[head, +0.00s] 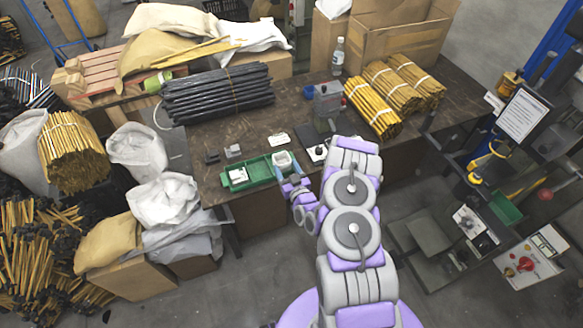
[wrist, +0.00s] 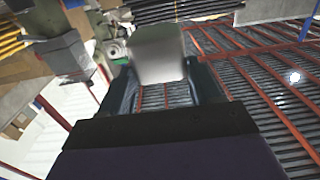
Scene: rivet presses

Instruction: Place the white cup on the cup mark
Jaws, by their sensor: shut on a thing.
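The white cup (head: 283,160) shows in the head view at the right end of the green tray, just beyond my gripper (head: 287,177). In the wrist view, the pale cup (wrist: 158,57) sits between the two dark fingers of my gripper (wrist: 162,85), which is shut on it. I cannot tell whether the cup's base touches the tray or hangs above it. A small white card (head: 278,139) lies on the table behind the cup. I cannot make out a clear cup mark.
The green tray (head: 262,181) holds a white block (head: 238,175) at its left end. A grey press (head: 327,103) stands behind, with a small white plate (head: 317,153) in front. Black rods (head: 218,93) and yellow rod bundles (head: 392,90) lie on the brown table (head: 200,140).

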